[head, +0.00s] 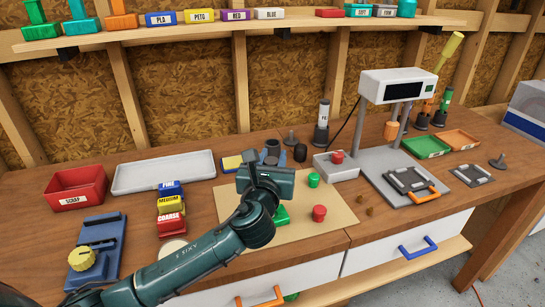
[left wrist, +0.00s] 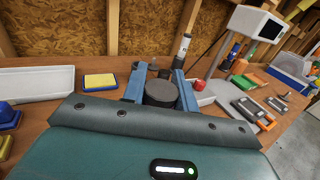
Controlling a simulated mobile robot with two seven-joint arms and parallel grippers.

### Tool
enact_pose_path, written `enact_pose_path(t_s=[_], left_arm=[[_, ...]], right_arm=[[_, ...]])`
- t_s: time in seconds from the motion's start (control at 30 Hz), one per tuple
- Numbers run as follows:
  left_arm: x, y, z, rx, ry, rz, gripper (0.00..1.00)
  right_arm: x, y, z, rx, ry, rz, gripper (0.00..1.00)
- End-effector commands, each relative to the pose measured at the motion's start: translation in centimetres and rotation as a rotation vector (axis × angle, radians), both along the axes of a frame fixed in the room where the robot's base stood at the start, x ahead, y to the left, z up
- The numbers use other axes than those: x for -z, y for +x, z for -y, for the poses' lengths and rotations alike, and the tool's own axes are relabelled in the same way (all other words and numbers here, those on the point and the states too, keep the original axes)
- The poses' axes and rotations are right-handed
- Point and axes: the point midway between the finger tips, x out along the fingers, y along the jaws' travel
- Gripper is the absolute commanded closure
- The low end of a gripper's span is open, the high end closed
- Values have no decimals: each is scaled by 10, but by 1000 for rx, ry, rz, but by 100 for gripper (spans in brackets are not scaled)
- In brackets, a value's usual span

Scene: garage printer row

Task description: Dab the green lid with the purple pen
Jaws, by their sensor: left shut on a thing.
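My left gripper (head: 269,153) is above the back of the tan mat (head: 235,203). In the left wrist view its blue fingers (left wrist: 159,78) are shut on a dark, round-ended thing (left wrist: 160,94). I see no purple on it, so I cannot tell whether it is the pen. A small green round piece (head: 314,180), possibly the green lid, sits on the mat right of the gripper. Another green piece (head: 282,215) lies nearer, partly hidden by my left arm. My right gripper is not in view.
A red round piece (head: 319,214) stands on the mat. A white-topped marker (head: 323,115) stands behind, near a grey box with a red button (head: 337,170). A black cylinder (head: 300,153) is close right of the gripper. A white tray (head: 150,174) lies left.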

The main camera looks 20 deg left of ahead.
Motion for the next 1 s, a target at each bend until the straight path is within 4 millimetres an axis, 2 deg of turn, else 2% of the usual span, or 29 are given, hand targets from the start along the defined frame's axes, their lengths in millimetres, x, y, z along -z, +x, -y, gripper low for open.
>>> enact_pose_path(t_s=[0.27,1.0], left_arm=[[-6,0,0,0,0,3,100],[-1,0,0,0,1,5,100]], right_arm=[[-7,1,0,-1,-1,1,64],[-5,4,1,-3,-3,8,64]])
